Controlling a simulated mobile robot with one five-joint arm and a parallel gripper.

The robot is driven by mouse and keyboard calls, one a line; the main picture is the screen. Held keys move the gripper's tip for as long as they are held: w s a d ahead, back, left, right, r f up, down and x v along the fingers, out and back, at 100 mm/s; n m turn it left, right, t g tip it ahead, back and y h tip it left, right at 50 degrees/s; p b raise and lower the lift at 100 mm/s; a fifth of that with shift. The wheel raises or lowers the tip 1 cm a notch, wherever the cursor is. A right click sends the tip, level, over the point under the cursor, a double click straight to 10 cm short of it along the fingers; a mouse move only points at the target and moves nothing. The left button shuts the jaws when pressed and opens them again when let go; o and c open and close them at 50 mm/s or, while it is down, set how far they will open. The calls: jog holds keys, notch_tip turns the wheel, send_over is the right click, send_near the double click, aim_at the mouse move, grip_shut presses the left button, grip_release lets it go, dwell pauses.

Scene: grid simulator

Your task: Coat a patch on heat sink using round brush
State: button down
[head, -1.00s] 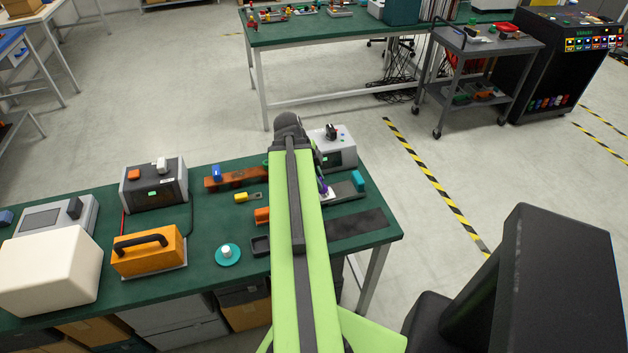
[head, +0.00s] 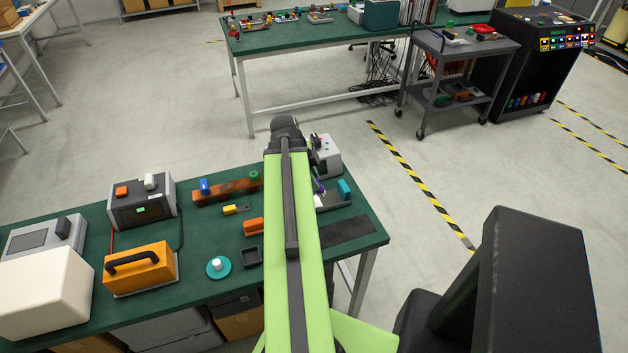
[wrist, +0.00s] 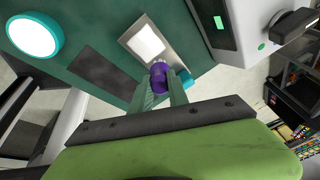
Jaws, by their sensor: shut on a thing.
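My gripper (wrist: 162,88) is shut on a purple piece (wrist: 158,76), which appears to be the round brush. Its tip points toward a silver plate (wrist: 172,34) with a bright white patch, perhaps the heat sink. Whether the tip touches the plate cannot be told. A teal block sits at the plate's end (wrist: 190,86). In the head view my green arm hides most of my gripper; a bit of purple (head: 318,187) shows beside it, near the plate (head: 333,202) and its teal block (head: 345,189).
A grey box (head: 327,158) stands beyond the plate and a dark mat (head: 347,232) lies nearer. To the left are a teal disc (head: 209,270) with a white knob, a black tray (head: 250,257), an orange piece (head: 253,227) and an orange case (head: 140,271).

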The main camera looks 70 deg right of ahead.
jog(key=shift+r+p, duration=1)
jog(key=shift+r, duration=0.5)
notch_tip(320, 180, up, 3)
jog(key=p, duration=0.3)
jog(key=shift+r, duration=0.15)
